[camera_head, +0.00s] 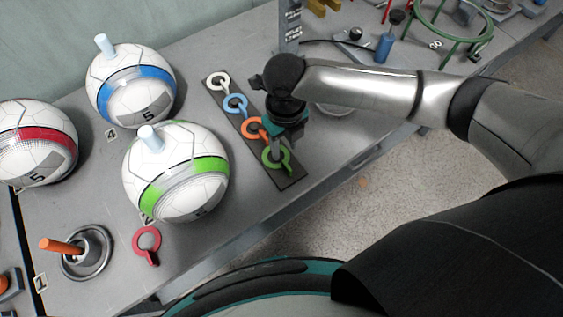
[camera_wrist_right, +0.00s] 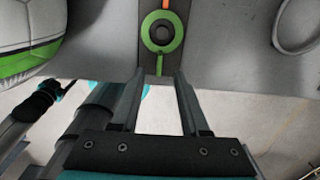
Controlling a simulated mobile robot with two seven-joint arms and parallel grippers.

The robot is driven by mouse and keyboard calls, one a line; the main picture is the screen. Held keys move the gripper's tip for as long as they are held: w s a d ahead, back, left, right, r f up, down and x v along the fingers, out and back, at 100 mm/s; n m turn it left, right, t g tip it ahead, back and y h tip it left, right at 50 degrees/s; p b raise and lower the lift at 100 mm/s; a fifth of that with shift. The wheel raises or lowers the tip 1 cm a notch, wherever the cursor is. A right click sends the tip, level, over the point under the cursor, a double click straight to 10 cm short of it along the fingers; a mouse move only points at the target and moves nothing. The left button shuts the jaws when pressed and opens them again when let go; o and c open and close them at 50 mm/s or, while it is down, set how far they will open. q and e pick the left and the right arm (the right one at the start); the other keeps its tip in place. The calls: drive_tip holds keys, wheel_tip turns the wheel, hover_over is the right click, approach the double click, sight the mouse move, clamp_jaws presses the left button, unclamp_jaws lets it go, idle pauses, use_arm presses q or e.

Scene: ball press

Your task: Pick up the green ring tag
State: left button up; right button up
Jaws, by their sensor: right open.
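The green ring tag (camera_head: 277,156) lies at the near end of a dark strip (camera_head: 289,182) on the grey table. In the right wrist view the green ring tag (camera_wrist_right: 162,34) is at the top centre, just beyond the fingertips. My right gripper (camera_wrist_right: 161,80) is open and empty, its two fingers on either side of the tag's line. In the head view my right gripper (camera_head: 284,138) hangs over the strip by the orange and green tags, its fingers partly hidden.
White, blue and orange (camera_head: 254,128) ring tags lie farther along the strip. A red ring tag (camera_head: 147,242) lies apart at the near left. Balls with blue (camera_head: 131,86), green (camera_head: 175,171) and red (camera_head: 38,143) bands stand left. The table's edge is close right of the strip.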

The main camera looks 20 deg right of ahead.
sight(285, 162)
wheel_tip(285, 162, down, 7)
drive_tip(key=shift+s+r+b, duration=0.1)
drive_tip(key=shift+s+b, duration=0.05)
drive_tip(key=shift+b, duration=0.75)
clamp_jaws()
